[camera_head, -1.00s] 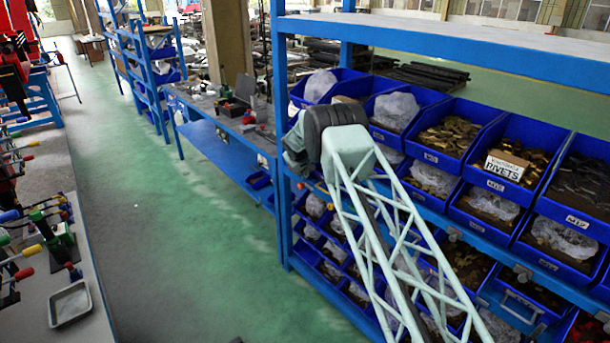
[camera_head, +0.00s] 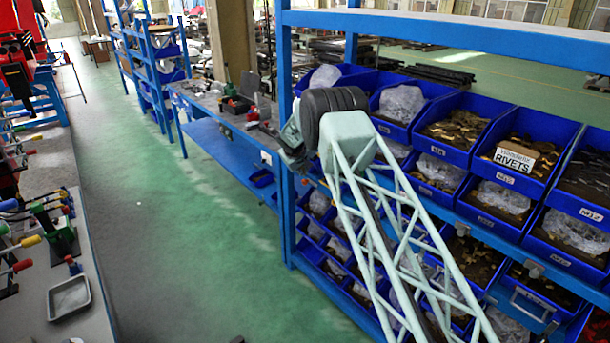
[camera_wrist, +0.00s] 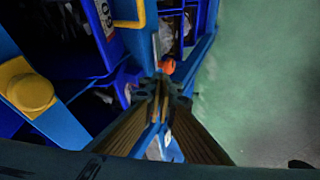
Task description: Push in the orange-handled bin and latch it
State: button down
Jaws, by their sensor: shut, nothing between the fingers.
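My gripper (camera_wrist: 160,88) is shut, with its fingertips together and nothing held, in the wrist view. A small orange part (camera_wrist: 167,66) shows just beyond the fingertips, close to them in the picture; it may be the bin's orange handle. I cannot tell whether the fingers touch it. The bin it belongs to, its latch and how far it is pushed in cannot be made out.
A blue rack (camera_head: 291,203) carries rows of blue bins (camera_head: 462,130) with metal parts and plastic bags. A yellow knob (camera_wrist: 28,92) on a blue bar is left of the fingers. A bench (camera_head: 97,272) with clamps stands left. The green aisle floor (camera_head: 190,230) is clear.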

jog(key=v, duration=1)
dwell(0.3)
jog(key=shift+a, duration=0.1)
dwell(0.3)
